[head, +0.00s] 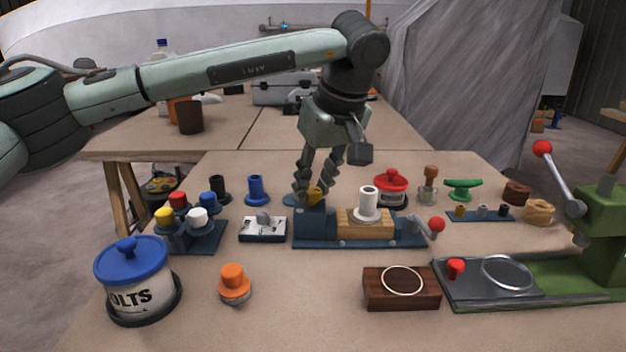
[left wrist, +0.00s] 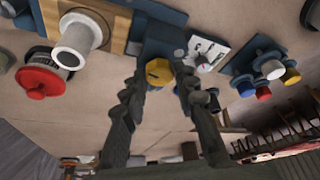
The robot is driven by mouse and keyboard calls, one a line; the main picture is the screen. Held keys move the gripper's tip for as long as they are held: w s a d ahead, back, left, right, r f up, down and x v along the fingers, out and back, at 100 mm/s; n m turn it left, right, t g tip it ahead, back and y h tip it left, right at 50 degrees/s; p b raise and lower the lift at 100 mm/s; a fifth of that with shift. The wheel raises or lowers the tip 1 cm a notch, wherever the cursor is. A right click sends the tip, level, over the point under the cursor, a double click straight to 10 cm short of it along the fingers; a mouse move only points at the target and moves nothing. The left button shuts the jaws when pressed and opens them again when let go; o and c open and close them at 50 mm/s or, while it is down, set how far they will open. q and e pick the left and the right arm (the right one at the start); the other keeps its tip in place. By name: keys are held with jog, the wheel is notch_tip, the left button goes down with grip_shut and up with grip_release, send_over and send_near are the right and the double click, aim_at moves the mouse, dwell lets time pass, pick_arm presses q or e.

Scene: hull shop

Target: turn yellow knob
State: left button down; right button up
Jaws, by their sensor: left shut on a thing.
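The yellow knob (head: 314,195) sits on a blue base at the left end of a vise-like fixture (head: 360,243), in the middle of the table. My left gripper (head: 315,192) reaches down from above and behind, with its fingers on either side of the knob. In the left wrist view, the yellow knob (left wrist: 158,72) shows between the tips of my left gripper (left wrist: 160,75), which is shut on it. The fingers partly hide the knob in the head view. My right gripper is not in view.
A white cylinder (head: 368,202) stands on the fixture's wooden block, close right of the gripper. A red-lidded jar (head: 390,186) is behind it. A switch box (head: 263,228) and blue peg (head: 256,189) stand left.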

pick_arm(q)
jog(key=shift+d+r+n, duration=0.1)
jog(key=shift+n, duration=0.6)
jog(key=shift+n+g+y+p, duration=0.3)
jog(key=shift+n, duration=0.1)
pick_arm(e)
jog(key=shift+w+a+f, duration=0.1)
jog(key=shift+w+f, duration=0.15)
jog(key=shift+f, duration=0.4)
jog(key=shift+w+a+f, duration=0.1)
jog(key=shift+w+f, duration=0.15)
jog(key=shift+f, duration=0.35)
pick_arm(q)
jog(key=c, duration=1.2)
grip_release()
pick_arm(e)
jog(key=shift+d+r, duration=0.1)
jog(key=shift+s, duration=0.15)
pick_arm(q)
jog(key=v, duration=1.2)
jog(key=shift+w, duration=0.1)
